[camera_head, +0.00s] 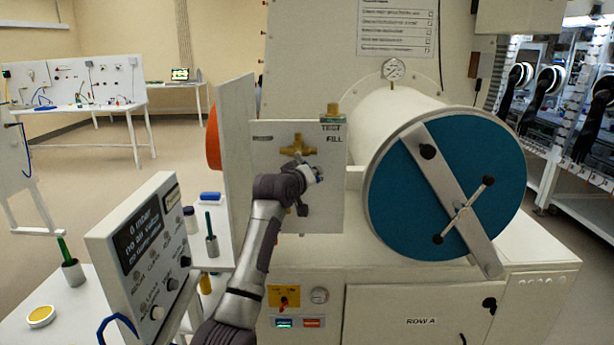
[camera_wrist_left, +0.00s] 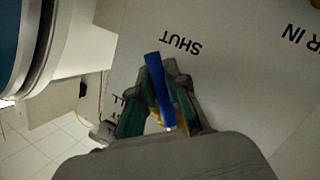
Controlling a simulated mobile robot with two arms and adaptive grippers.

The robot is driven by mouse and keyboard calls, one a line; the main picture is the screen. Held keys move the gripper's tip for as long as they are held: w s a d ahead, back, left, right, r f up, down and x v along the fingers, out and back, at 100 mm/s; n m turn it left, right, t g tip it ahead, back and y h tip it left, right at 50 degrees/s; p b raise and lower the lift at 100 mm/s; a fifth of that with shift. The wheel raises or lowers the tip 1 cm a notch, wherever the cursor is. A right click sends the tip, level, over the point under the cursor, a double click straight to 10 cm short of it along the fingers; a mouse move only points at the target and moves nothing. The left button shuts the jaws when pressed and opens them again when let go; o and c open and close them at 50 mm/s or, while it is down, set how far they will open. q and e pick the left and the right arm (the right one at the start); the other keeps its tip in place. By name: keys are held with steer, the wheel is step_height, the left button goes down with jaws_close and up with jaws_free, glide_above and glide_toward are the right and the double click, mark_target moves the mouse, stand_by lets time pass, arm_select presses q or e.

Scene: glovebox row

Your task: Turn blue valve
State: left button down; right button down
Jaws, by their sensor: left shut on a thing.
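The blue valve handle (camera_wrist_left: 156,82) is a flat blue lever on a brass fitting, against a white panel (camera_wrist_left: 225,55). In the left wrist view it lies between the green-padded fingers of my left gripper (camera_wrist_left: 154,92), which is shut on it. Its free end sticks out past the fingertips, near the printed word SHUT. In the head view my left gripper (camera_head: 312,176) is at the white panel (camera_head: 325,210), just below a brass fitting (camera_head: 298,150). There the gripper mostly hides the handle. My right gripper is not in view.
A large blue round door (camera_head: 395,205) with a crossbar stands right of the panel. A tilted control box (camera_head: 135,260) with a display is at the lower left. A pressure gauge (camera_head: 394,69) sits above. A blue-lidded item (camera_head: 210,196) and small containers stand left of my arm.

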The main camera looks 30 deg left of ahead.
arm_select(q)
steer(key=n, duration=0.1)
steer(key=d+r+n+t, duration=0.1)
steer(key=n, duration=0.1)
steer(key=w+r+n+t, duration=0.1)
steer(key=shift+d+r+n+h, duration=0.25)
steer(key=shift+d+n+h, duration=0.05)
steer(key=shift+d+n, duration=0.1)
steer(key=n, duration=0.1)
steer(key=r+n+t, duration=0.1)
steer(key=shift+w+d+r+n+t, duration=0.15)
steer(key=shift+r+n+t, duration=0.15)
steer(key=shift+n, duration=0.1)
steer(key=shift+r+n+t+y, duration=0.3)
steer(key=shift+r+n+y, duration=0.3)
steer(key=shift+n, duration=0.4)
steer(key=c, duration=1.2)
jaws_free()
steer(key=shift+o, duration=0.2)
steer(key=shift+f, duration=0.1)
